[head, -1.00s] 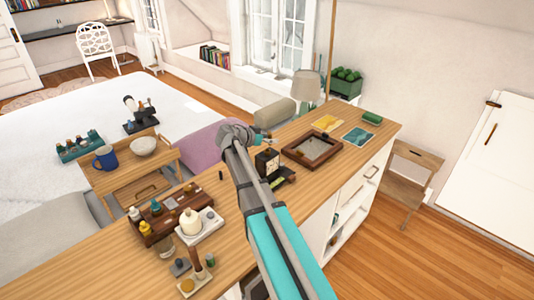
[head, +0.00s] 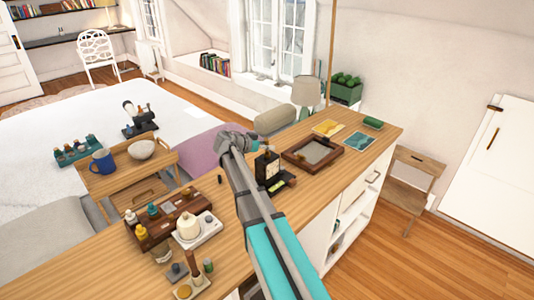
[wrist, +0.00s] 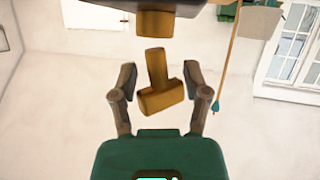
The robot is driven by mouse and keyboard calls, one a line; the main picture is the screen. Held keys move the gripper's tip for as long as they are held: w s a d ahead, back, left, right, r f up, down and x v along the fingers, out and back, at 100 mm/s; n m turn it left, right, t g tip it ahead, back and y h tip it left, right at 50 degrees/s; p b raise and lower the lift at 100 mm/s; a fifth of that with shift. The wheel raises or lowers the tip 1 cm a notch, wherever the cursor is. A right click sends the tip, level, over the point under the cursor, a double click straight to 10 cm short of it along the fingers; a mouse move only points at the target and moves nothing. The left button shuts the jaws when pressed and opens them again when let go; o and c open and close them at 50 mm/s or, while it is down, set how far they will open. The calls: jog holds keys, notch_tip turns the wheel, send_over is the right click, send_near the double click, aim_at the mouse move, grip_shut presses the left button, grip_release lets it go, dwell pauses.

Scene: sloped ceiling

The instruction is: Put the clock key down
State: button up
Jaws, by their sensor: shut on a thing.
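The clock key (wrist: 160,95) is a brass, T-shaped piece in the wrist view. It sits between the two fingers of my gripper (wrist: 158,76), which is shut on it. A dark body with a brass part under it (wrist: 155,23) is close above the key; a gap shows between them. In the head view a small black clock (head: 268,168) stands on the wooden counter (head: 235,190). The end of my arm is just left of the clock and above the counter. The key cannot be made out in the head view.
A brown framed tray (head: 314,156) lies right of the clock, with yellow and teal cards (head: 329,128) behind. A dark wooden bottle rack (head: 160,226) and a white tray (head: 205,236) stand at the front left.

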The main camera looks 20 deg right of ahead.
jog(key=shift+f+b, duration=0.75)
jog(key=shift+f, duration=0.35)
jog(key=o, duration=1.1)
jog(key=shift+f, duration=0.2)
jog(key=p+v, duration=0.4)
jog(key=v, duration=1)
jog(key=shift+p, duration=0.35)
jog(key=shift+s+f, duration=0.1)
jog(key=shift+f, duration=0.05)
